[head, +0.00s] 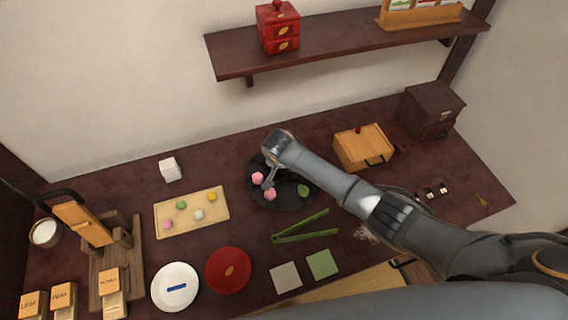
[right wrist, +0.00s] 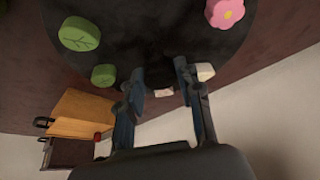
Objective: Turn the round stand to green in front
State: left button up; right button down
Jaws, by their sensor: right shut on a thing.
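The round stand (head: 285,203) is a dark disc in the middle of the table. Two pink sweets (head: 257,178) sit on its left part and a green leaf sweet (head: 303,190) on its right. In the right wrist view the stand (right wrist: 150,35) carries two green leaf sweets (right wrist: 80,34) and a pink flower sweet (right wrist: 226,13). The arm hides part of the stand. My left gripper is out of view.
Green tongs (head: 300,237) lie just in front of the stand. A wooden tray of sweets (head: 175,227) is to its left, a wooden box (head: 362,150) to its right. A shelf (head: 340,45) hangs above.

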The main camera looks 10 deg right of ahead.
jog(key=shift+a+m+g+h, duration=0.1)
jog(key=shift+m+g+h, duration=0.2)
jog(key=shift+m, duration=1)
jog(key=shift+w+m+h, duration=0.1)
jog(key=shift+m+h, duration=0.2)
jog(key=shift+m, duration=0.6)
jog(key=shift+w+m+g+h+b, duration=0.1)
jog(key=shift+m+g+h+b, duration=0.5)
jog(key=shift+m+b, duration=0.95)
jog(key=shift+m+g, duration=0.3)
jog(key=shift+m, duration=0.75)
jog(key=shift+r, duration=0.1)
jog(key=c, duration=0.9)
grip_release()
